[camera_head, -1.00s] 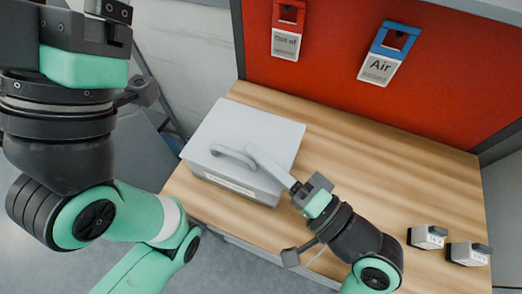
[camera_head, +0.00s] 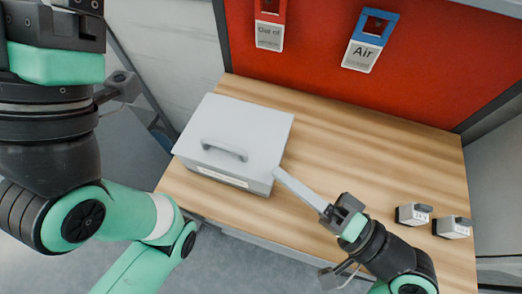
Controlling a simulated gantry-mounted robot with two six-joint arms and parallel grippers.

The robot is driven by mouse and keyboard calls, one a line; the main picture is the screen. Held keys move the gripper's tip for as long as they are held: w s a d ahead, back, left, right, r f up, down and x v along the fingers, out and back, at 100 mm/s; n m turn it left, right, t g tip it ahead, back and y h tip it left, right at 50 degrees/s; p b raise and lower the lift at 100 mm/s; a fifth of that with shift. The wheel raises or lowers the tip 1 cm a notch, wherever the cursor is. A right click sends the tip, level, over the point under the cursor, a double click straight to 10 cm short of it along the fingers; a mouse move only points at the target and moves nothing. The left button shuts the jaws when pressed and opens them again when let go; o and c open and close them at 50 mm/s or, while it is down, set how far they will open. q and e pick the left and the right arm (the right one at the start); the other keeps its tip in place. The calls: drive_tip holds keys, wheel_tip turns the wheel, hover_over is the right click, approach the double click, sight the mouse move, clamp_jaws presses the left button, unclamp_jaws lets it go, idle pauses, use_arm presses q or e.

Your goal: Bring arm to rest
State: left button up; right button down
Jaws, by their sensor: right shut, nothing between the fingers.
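My right gripper (camera_head: 280,175) is shut and empty, with its long pale fingers pointing up and left. Its tips are at the lower right corner of a grey box (camera_head: 235,128); whether they touch it I cannot tell. The box has a closed lid with a handle (camera_head: 224,150) and stands at the left of the wooden table (camera_head: 345,135). My left arm fills the left side of the view. Its fingers are out of the picture.
Two small grey-white blocks (camera_head: 413,214) (camera_head: 452,227) stand at the right of the table. The table's middle is clear.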

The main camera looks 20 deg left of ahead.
drive_tip(key=v, duration=0.3)
drive_tip(key=shift+d+r, duration=0.1)
drive_tip(key=shift+d, duration=0.25)
drive_tip(key=shift+r, duration=0.1)
